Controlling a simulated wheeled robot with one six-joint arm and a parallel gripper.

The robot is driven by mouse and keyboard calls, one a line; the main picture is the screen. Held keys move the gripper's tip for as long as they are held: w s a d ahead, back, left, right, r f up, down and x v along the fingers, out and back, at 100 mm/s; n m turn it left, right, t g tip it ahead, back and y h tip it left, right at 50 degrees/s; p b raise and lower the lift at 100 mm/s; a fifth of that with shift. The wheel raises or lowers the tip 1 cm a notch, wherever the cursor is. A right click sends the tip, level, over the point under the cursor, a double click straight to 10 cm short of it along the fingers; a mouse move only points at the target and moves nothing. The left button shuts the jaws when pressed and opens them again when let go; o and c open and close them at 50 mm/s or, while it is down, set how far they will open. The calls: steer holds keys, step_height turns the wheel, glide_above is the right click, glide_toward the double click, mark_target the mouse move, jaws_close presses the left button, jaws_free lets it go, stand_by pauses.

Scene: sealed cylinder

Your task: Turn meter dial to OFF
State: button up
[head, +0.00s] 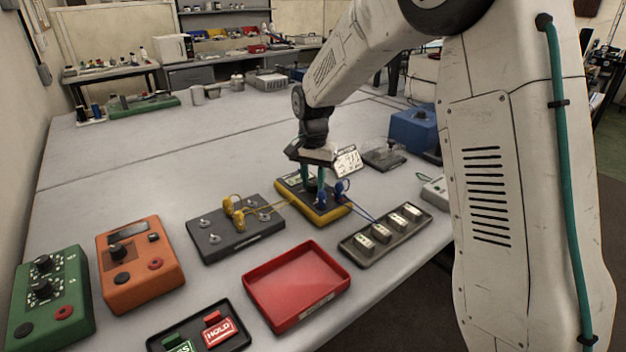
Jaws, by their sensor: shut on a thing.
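The meter (323,216) is a dark box with a yellow border, lying on the grey table in the middle of the head view. The dial's pointer and the OFF mark cannot be made out.
A dark terminal block (215,247) with yellow plugs stands left of the meter. A black tray of pale parts (374,259) is at the right, and an empty red tray (296,284) is in front. Orange (140,279) and green (48,312) boxes stand at left.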

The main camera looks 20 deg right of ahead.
mark_target(314, 183)
steer(key=shift+n, duration=0.3)
steer(key=n, duration=0.3)
steer(key=shift+d+n, duration=0.1)
steer(key=shift+n, duration=2.1)
steer(key=o, duration=1)
steer(key=shift+c, duration=0.2)
step_height(314, 183, up, 8)
